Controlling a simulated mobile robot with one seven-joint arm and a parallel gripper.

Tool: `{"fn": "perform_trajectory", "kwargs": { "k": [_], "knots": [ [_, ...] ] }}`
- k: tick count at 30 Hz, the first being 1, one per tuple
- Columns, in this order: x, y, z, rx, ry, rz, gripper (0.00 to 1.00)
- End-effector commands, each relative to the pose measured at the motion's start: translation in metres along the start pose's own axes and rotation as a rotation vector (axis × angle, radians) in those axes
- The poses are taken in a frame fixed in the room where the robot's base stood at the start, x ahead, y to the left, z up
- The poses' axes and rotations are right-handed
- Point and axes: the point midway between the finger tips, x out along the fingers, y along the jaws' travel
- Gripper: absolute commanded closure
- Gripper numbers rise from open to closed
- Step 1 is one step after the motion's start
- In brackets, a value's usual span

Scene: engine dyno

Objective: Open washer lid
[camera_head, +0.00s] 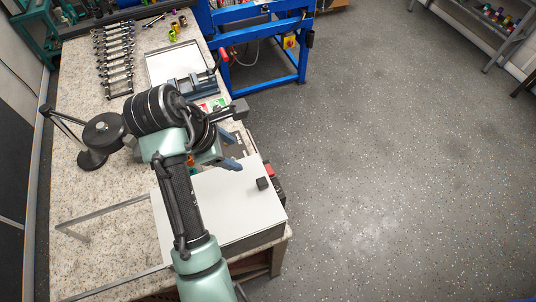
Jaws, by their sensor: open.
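The washer (257,244) is a low box at the front right corner of the bench. Its flat white lid (230,206) lies level on top and looks shut. A small black knob (262,183) stands on the lid near its right edge. My gripper (231,150) is above the lid's far end, up and left of the knob and apart from it. Its two blue-grey fingers are spread with nothing visible between them. My arm hides the left part of the lid.
The speckled bench (85,185) holds a row of wrenches (115,58), a vise (190,82) and a black round-based stand (100,138). A thin metal frame (105,210) lies left of the washer.

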Motion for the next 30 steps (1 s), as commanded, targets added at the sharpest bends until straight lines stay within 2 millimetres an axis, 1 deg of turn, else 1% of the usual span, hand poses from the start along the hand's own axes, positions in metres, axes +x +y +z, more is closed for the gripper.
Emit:
{"fn": "perform_trajectory", "kwargs": {
  "k": [1, 3, 6, 11, 17, 25, 27, 30],
  "knots": [
    [-0.016, -0.004, 0.003, -0.05, -0.005, -0.048, 0.38],
    [-0.021, -0.013, 0.003, -0.107, -0.009, -0.101, 0.38],
    [-0.025, -0.022, 0.002, -0.163, -0.011, -0.152, 0.38],
    [-0.022, -0.028, 0.001, -0.191, -0.013, -0.18, 0.38],
    [-0.012, -0.028, 0.003, -0.187, -0.014, -0.176, 0.38],
    [0.006, -0.033, 0.003, -0.186, -0.014, -0.179, 0.38],
    [0.026, -0.037, 0.001, -0.187, -0.012, -0.181, 0.38],
    [0.041, -0.04, 0.004, -0.19, -0.011, -0.184, 0.38]
  ]
}}
